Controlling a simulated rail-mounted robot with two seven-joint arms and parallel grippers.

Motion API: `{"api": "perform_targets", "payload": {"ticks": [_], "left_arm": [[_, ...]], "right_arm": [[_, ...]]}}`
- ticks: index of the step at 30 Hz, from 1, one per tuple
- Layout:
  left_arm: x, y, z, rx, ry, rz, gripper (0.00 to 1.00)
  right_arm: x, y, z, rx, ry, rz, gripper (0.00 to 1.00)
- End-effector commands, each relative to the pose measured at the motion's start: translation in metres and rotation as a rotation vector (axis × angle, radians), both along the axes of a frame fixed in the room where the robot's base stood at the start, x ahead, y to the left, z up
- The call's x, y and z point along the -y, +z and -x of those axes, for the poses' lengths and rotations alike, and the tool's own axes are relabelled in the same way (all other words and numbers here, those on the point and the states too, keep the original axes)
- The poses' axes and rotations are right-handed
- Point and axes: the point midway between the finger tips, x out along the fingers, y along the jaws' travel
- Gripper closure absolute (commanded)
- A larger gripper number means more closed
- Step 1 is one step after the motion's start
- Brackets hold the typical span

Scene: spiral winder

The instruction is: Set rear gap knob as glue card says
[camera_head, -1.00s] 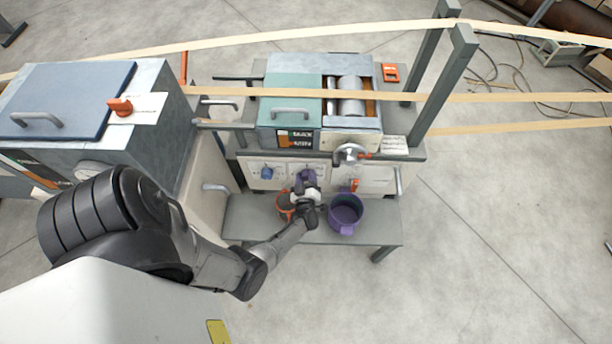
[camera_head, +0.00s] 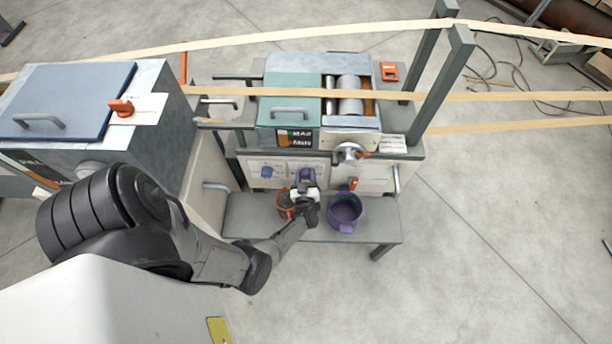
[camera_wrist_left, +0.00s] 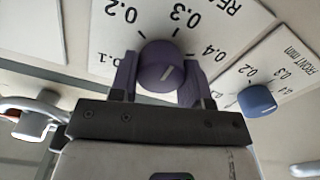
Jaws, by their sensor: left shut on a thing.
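The purple rear gap knob (camera_wrist_left: 160,68) sits on a white panel marked 0.1 to 0.4 in the left wrist view. My left gripper (camera_wrist_left: 157,78) is shut on this knob, one finger on each side. In the head view the knob (camera_head: 308,175) shows just beyond my left gripper (camera_head: 307,187). The blue front knob (camera_wrist_left: 257,101) is beside it on its own scale. A small white card (camera_head: 393,143) lies on the machine top; its print is too small to read. My right gripper is not in view.
A purple pot (camera_head: 345,211) and a partly hidden orange pot (camera_head: 284,203) stand on the grey shelf (camera_head: 375,228) below the panel. A handwheel (camera_head: 349,152) and an orange lever (camera_head: 353,184) are to the right. Paper strips (camera_head: 500,97) cross above the machine.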

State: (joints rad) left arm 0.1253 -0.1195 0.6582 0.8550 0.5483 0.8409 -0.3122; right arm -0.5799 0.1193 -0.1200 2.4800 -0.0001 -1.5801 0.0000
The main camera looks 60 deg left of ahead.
Motion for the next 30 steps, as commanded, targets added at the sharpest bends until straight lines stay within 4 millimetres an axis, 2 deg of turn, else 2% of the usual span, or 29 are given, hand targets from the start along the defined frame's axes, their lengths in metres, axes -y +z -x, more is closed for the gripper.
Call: {"api": "perform_targets", "payload": {"ticks": [4, 5, 12, 21, 30], "left_arm": [[0.0, 0.0, 0.0, 0.0, 0.001, 0.002, 0.8], [0.0, 0.0, 0.0, 0.0, 0.001, 0.002, 0.54], [0.0, 0.0, 0.0, 0.0, 0.0, 0.001, 0.31], [0.004, 0.0, 0.002, 0.0, 0.0, 0.001, 0.31], [0.039, 0.0, 0.022, 0.001, -0.001, 0.003, 0.31]], "right_arm": [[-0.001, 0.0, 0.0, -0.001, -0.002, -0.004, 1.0], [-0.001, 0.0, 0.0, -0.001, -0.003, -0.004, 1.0], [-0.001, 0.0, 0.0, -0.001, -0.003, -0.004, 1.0], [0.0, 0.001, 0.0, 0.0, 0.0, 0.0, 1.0], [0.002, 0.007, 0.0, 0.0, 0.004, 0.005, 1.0]]}}
